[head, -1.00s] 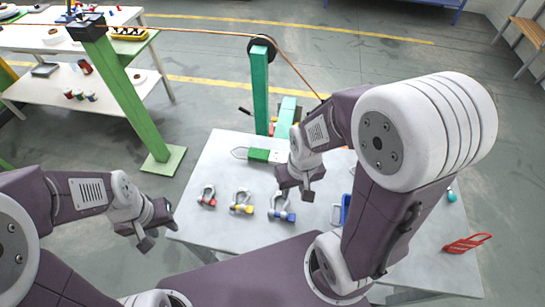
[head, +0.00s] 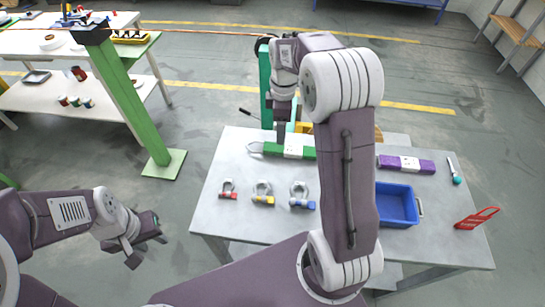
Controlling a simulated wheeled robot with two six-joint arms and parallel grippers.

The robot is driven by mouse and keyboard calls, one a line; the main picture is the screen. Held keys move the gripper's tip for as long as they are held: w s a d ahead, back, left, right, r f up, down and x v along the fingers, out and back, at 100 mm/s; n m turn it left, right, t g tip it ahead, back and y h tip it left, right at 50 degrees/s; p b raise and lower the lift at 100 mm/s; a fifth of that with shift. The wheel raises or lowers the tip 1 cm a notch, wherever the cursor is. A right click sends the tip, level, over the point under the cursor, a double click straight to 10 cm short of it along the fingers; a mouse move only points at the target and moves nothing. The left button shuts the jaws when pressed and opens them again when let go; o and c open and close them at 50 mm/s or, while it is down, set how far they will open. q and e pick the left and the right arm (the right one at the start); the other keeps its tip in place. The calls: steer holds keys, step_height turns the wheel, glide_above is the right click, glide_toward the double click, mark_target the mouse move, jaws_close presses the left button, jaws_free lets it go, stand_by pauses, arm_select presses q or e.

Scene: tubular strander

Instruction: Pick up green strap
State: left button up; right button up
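The green strap (head: 295,152), a green bundle with a white middle band and a thin loop at its left end, lies near the far edge of the grey table (head: 245,218). My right gripper (head: 281,134) points down at the strap's far side, left of its white band. Its fingers overlap in this view, so I cannot tell whether they are open or touch the strap. My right forearm hides the area right of the strap. My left gripper (head: 143,247) is open and empty, off the table's left side.
Red, yellow and blue shackles (head: 263,195) stand in front of the strap. Right of my arm are a purple strap (head: 407,164), a blue bin (head: 396,206), a teal-ended tool (head: 456,175) and a red item (head: 475,219). A green post (head: 266,85) stands behind the table.

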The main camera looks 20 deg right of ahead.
steer(key=m, duration=0.1)
glide_above(290, 148)
step_height(290, 148, down, 4)
steer(key=shift+s+f, duration=0.1)
steer(key=shift+f, duration=0.1)
step_height(290, 148, down, 2)
steer(key=shift+a+f, duration=0.15)
steer(key=shift+f, duration=0.05)
steer(key=shift+a+f, duration=0.15)
steer(key=shift+f, duration=0.1)
steer(key=f, duration=0.5)
steer(key=shift+d+f, duration=0.1)
steer(key=shift+d, duration=0.2)
jaws_close()
